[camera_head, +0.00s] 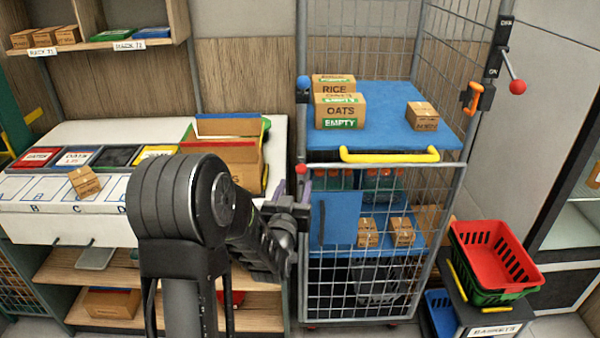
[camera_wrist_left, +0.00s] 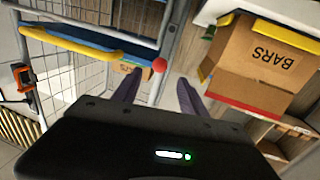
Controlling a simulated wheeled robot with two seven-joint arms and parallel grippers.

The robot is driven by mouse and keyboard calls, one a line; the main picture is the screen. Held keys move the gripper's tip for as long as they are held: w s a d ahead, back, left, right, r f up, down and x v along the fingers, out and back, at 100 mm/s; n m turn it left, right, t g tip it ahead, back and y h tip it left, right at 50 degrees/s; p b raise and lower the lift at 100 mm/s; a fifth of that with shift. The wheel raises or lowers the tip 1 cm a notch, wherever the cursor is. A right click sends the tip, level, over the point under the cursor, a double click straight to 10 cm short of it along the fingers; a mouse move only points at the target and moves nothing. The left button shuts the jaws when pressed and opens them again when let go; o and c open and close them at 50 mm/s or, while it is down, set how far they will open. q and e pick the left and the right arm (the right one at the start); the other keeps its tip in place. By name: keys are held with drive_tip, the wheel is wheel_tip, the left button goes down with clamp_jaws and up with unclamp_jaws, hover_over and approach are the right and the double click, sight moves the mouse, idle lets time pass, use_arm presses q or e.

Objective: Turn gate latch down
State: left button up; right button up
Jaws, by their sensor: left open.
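The wire cage cart has a lower mesh gate (camera_head: 365,290). A small red ball knob (camera_head: 302,169) sits at the gate's upper left corner, by the left post; I take it for the latch's end. In the left wrist view the red knob (camera_wrist_left: 159,65) appears between and just beyond my fingertips, apart from both. My left gripper (camera_head: 294,188) is open and empty, just below and in front of the knob; its dark purple fingers (camera_wrist_left: 160,84) are spread. The latch's lever is too small to make out. My right gripper is not in view.
The blue shelf (camera_head: 385,105) with a yellow front bar (camera_head: 390,156) holds cartons above the gate. A lever with a red ball (camera_head: 517,87) and an orange handle (camera_head: 474,98) are at the right. A BARS box (camera_wrist_left: 262,62) stands left of the cart on the counter.

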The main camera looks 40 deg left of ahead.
sight(300, 172)
use_arm(q)
drive_tip(key=p+x, duration=0.2)
drive_tip(key=x, duration=0.5)
drive_tip(key=shift+w+a, duration=0.1)
drive_tip(key=shift+w, duration=0.1)
drive_tip(key=shift+c, duration=0.5)
clamp_jaws()
idle(0.7)
